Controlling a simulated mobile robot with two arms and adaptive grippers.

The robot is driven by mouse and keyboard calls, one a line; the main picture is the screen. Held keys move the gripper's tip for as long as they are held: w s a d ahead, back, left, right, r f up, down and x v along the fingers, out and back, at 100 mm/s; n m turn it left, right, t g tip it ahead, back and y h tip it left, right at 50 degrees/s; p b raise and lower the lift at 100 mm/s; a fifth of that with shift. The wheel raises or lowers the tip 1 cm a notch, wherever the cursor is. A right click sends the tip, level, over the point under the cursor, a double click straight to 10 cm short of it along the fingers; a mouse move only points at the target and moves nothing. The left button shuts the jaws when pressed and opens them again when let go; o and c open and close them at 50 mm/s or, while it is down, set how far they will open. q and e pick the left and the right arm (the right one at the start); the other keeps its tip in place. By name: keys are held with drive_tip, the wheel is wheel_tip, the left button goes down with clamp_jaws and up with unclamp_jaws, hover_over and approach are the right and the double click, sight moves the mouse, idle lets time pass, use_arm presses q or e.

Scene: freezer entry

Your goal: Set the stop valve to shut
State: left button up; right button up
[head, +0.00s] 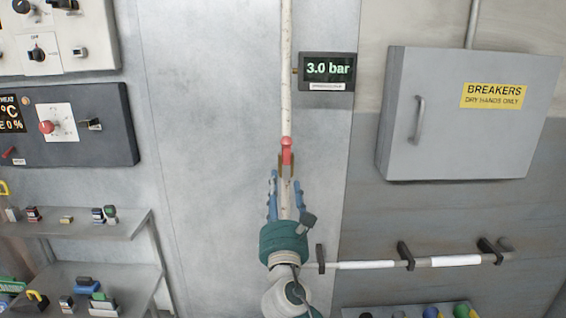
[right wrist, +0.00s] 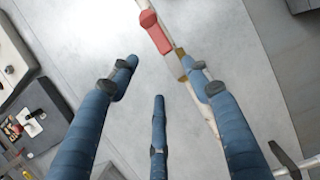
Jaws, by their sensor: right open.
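The stop valve has a red lever (head: 287,151) on a brass body (head: 284,166), set on a pale vertical pipe (head: 286,70) against the wall. The lever lies along the pipe in the head view. My right gripper (head: 284,190) is just below the valve, fingers pointing up toward it, open and empty. In the right wrist view the red lever (right wrist: 155,33) is beyond the fingertips, between the left and right fingers; the brass part (right wrist: 181,62) is beside the right fingertip. I cannot tell whether they touch. My left gripper is not in view.
A pressure display (head: 328,69) reading 3.0 bar is right of the pipe. A grey breaker box (head: 455,135) is on the right wall. A horizontal rail (head: 375,264) runs below it. Control panels (head: 80,130) and shelves (head: 100,228) with small items stand at left.

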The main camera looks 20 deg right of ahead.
sight(284, 150)
drive_tip(key=shift+n+t+h, duration=0.3)
drive_tip(key=shift+t+h, duration=0.1)
drive_tip(key=shift+h, duration=0.1)
drive_tip(key=w+d+r, duration=0.1)
drive_tip(key=w+r, duration=0.1)
drive_tip(key=w+d+r+p, duration=0.1)
drive_tip(key=w+r, duration=0.1)
drive_tip(key=r, duration=0.1)
drive_tip(key=w+r, duration=0.2)
drive_tip(key=w, duration=0.1)
drive_tip(key=shift+d+r+p, duration=0.15)
drive_tip(key=shift+d+p, duration=0.25)
drive_tip(key=shift+w+d+r, duration=0.2)
drive_tip(key=shift+w, duration=0.45)
use_arm(q)
drive_tip(key=shift+s+d+r, duration=0.1)
drive_tip(key=shift+s+r, duration=0.4)
drive_tip(key=shift+r, duration=0.3)
use_arm(e)
clamp_jaws()
